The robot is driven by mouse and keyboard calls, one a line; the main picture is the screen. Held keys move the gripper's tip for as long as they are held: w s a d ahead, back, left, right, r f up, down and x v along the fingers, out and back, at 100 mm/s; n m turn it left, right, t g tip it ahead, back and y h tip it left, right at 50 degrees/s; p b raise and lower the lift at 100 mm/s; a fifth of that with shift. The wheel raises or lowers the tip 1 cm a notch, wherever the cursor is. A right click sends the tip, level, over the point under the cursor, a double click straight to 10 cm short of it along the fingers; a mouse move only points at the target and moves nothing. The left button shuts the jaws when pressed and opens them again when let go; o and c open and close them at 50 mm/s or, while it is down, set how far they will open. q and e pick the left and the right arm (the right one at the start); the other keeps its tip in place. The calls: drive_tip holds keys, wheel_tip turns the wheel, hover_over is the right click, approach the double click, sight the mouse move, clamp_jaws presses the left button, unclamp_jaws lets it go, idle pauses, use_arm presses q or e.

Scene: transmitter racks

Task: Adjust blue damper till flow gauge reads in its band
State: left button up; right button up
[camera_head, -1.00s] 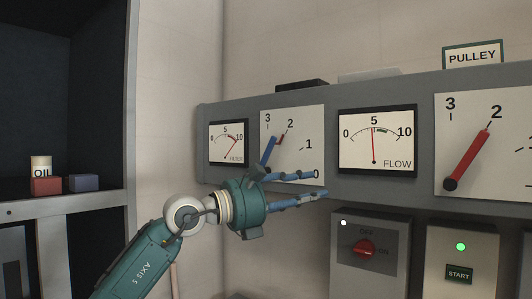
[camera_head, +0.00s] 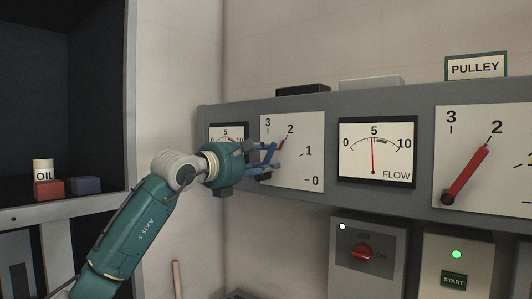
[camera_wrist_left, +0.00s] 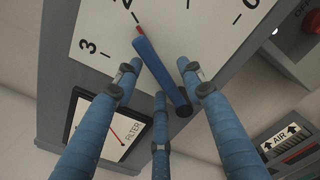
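The blue damper lever (camera_head: 268,155) is on a white dial plate marked 0 to 3. In the left wrist view the lever (camera_wrist_left: 160,72) tilts from its dark pivot toward a red mark near the 2. The flow gauge (camera_head: 376,150) needle points at about 5, just left of the green band. My left gripper (camera_head: 270,160) is at the damper dial, its fingers partly covering the lever. In the left wrist view its blue fingers (camera_wrist_left: 160,85) are spread, with the lever between the outer two; contact cannot be made out. My right gripper is not in view.
The filter gauge (camera_head: 228,133) is left of the damper, partly behind my gripper. A red lever (camera_head: 466,174) is on the right dial under the PULLEY sign (camera_head: 475,67). Below are a red OFF/ON knob (camera_head: 361,251) and a START panel (camera_head: 453,281).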

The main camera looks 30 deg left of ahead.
use_arm(q)
drive_tip(key=shift+w+d, duration=0.1)
drive_tip(key=shift+w, duration=0.55)
drive_tip(key=shift+f, duration=0.1)
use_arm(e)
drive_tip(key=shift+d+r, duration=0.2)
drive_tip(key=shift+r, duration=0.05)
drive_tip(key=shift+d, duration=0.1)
use_arm(q)
clamp_jaws()
drive_tip(key=shift+a+n, duration=0.45)
drive_tip(key=shift+n, duration=0.55)
drive_tip(key=shift+a+r+n, duration=0.3)
drive_tip(key=shift+a+n, duration=0.15)
drive_tip(key=shift+n, duration=0.55)
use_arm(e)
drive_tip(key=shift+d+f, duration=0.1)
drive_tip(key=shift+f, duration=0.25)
use_arm(q)
drive_tip(key=shift+c, duration=0.4)
unclamp_jaws()
drive_tip(key=shift+o, duration=0.4)
